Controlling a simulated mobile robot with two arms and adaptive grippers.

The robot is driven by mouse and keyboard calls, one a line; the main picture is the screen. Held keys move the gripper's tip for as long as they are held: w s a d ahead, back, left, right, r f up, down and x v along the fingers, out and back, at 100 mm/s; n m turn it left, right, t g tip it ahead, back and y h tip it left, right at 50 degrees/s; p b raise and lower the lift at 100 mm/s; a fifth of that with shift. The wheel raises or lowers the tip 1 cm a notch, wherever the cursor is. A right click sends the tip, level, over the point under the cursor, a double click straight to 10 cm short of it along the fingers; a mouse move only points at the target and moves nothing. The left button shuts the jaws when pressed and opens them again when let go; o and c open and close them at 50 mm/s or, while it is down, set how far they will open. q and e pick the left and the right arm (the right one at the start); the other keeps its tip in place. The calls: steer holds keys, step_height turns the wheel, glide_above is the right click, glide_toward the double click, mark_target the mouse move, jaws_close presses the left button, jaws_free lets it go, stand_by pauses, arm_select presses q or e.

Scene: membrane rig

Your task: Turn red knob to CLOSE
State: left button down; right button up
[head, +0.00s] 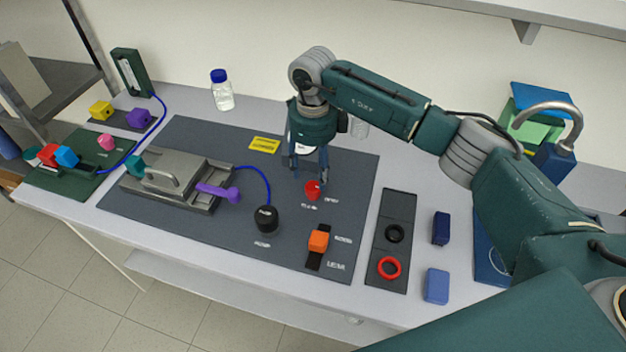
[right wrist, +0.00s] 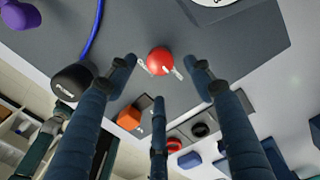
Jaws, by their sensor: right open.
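The red knob (head: 312,190) stands on the dark grey mat of the rig, with small white lettering beside it that is too blurred to read. In the right wrist view the red knob (right wrist: 160,61) shows as a round red cap between the spread fingertips. My right gripper (head: 309,172) points down just above and behind the knob. In the right wrist view its dark three-fingered hand (right wrist: 159,78) is open, with nothing held; contact with the knob cannot be made out. My left gripper is not in view in the head view.
A black bulb (head: 265,220) on a blue tube and an orange block on a black strap (head: 318,240) are near the knob. A metal press with a purple lever (head: 218,192) is to the left. A dark tray with rings (head: 397,205) lies right.

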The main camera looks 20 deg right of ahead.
mark_target(313, 186)
step_height(313, 186, down, 4)
steer(key=shift+f+p, duration=0.15)
steer(key=shift+p, duration=0.5)
steer(key=shift+f, duration=0.65)
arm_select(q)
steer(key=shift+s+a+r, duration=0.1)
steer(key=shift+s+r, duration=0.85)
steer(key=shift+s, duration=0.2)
arm_select(e)
steer(key=shift+c, duration=1.3)
steer(key=c, duration=0.9)
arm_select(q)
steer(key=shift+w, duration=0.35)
